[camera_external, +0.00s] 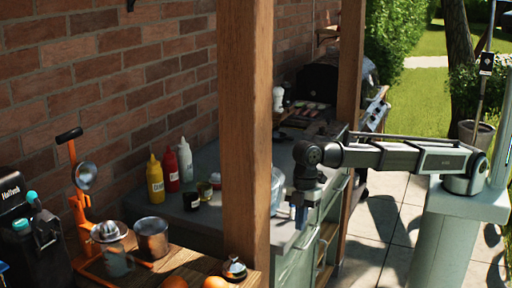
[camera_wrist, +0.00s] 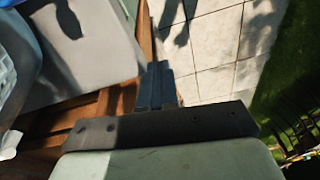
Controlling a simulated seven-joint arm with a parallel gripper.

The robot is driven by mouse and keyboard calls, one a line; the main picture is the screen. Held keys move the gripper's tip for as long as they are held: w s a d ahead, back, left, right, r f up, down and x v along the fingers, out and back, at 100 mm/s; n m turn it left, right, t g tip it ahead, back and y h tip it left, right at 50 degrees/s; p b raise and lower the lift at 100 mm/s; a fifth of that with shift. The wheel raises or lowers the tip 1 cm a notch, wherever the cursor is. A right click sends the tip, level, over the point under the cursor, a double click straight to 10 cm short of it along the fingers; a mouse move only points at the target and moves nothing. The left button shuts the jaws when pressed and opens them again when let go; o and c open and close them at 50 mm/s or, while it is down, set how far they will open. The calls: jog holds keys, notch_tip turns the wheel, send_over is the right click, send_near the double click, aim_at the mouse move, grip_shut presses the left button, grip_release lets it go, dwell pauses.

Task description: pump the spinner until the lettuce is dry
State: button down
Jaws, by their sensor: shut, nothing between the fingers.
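A clear, pale-blue rounded container (camera_external: 277,190), probably the spinner, stands on the grey counter and is partly hidden behind the wooden post. In the wrist view, part of a bluish clear body (camera_wrist: 22,65) shows at the left edge, cut off by the frame; it looks like the same container. No lettuce or pump knob can be made out. My gripper (camera_external: 300,218) points down near the counter's front edge, just right of the container. In the wrist view my gripper (camera_wrist: 157,82) has its fingers together and empty, apart from the container.
The wooden post (camera_external: 246,140) blocks part of the counter (camera_external: 205,222). Yellow (camera_external: 155,180), red (camera_external: 171,170) and white (camera_external: 185,160) bottles stand by the brick wall, with small jars nearby. A grill (camera_external: 318,82) is behind. Paved floor (camera_external: 385,215) lies right of the counter.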

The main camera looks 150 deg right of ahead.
jog(key=shift+t+h, duration=0.3)
jog(key=shift+t, duration=0.1)
jog(key=s+d+r, duration=0.4)
jog(key=d+r, duration=0.2)
jog(key=r, duration=0.1)
jog(key=s+d+r, duration=0.4)
jog(key=d+r, duration=0.3)
jog(key=s+d+r, duration=0.4)
jog(key=d+r, duration=0.3)
jog(key=r, duration=0.1)
jog(key=shift+d, duration=0.1)
jog(key=shift+f, duration=2.75)
jog(key=shift+f, duration=0.25)
